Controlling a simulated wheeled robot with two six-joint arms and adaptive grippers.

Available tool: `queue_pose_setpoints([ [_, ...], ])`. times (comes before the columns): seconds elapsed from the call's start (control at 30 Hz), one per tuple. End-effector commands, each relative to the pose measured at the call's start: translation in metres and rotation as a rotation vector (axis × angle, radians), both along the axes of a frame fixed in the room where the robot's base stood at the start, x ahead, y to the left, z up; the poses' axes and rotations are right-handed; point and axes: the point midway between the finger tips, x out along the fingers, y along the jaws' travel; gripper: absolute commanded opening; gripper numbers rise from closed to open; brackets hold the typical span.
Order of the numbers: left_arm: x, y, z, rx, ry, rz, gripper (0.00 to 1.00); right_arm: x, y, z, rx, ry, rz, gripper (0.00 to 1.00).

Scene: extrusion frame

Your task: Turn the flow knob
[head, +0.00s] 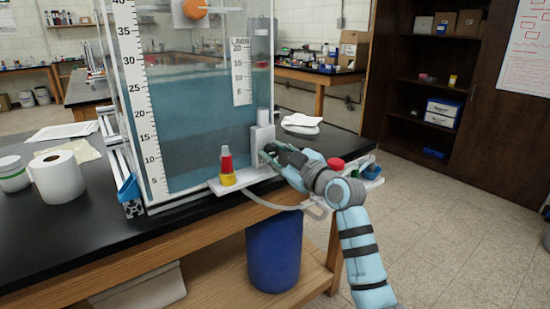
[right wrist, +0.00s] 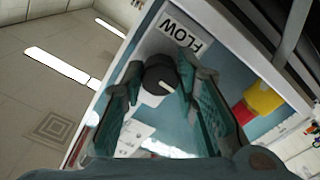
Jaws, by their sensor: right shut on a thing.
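The flow knob (right wrist: 158,80) is a dark round knob with a pale pointer mark, seen in the right wrist view below a white FLOW label (right wrist: 180,34). My right gripper (head: 268,154) reaches the white housing (head: 262,134) at the tank's lower right corner. In the right wrist view its two teal fingers (right wrist: 160,88) stand on either side of the knob and are shut on it. In the head view the fingers mostly hide the knob. My left gripper is not in view.
A tall clear tank (head: 190,125) of blue water with a ruler scale stands on the black bench (head: 100,235). A red and yellow piece (head: 227,167) stands on the white ledge left of my gripper. A paper roll (head: 57,176) is at left, and a blue bin (head: 273,250) is below.

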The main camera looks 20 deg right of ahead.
Motion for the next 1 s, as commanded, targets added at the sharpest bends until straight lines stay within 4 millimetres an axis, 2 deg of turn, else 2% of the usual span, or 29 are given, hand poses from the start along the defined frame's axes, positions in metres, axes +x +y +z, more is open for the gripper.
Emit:
queue_pose_setpoints([
  [0.4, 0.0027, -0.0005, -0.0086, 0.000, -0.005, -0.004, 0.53, 0.0000, 0.0002, -0.0030, -0.185, -0.067, 0.002, 0.00],
  [0.93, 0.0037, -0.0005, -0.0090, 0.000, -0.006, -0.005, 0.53, 0.0001, 0.0003, -0.0028, -0.210, -0.076, 0.003, 0.00],
  [0.97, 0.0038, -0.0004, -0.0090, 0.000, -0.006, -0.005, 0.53, 0.0001, 0.0003, -0.0028, -0.209, -0.076, 0.003, 0.31],
  [1.0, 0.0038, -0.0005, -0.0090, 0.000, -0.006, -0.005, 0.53, 0.0001, 0.0003, -0.0028, -0.209, -0.076, 0.003, 0.37],
])
